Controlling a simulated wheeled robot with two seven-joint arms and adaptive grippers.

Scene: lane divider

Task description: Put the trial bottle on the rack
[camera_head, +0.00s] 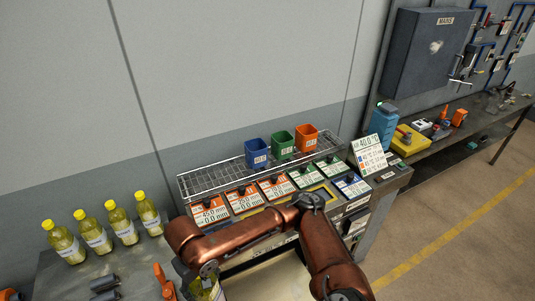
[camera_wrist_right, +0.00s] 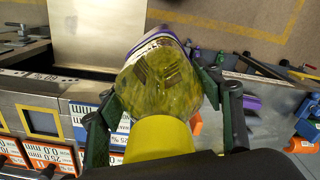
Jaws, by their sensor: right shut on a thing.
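The trial bottle, with yellow-green contents and a yellow cap, is held in my right gripper (camera_wrist_right: 160,95). In the right wrist view the bottle (camera_wrist_right: 158,72) lies between the dark green fingers, cap toward the camera. In the head view only part of the held bottle (camera_head: 208,291) shows at the bottom edge, below my right gripper (camera_head: 208,274). The wire rack (camera_head: 215,180) stands behind the panel of labelled cards, up and right of the gripper; the held bottle is apart from it. My left gripper is not in view.
Blue (camera_head: 257,153), green (camera_head: 281,144) and orange (camera_head: 306,138) bins stand at the rack's right part; its left part is clear. Several similar yellow-capped bottles (camera_head: 95,235) stand at left. A tilted sign (camera_head: 370,157) stands right of the rack. An orange tool (camera_head: 164,281) lies near the gripper.

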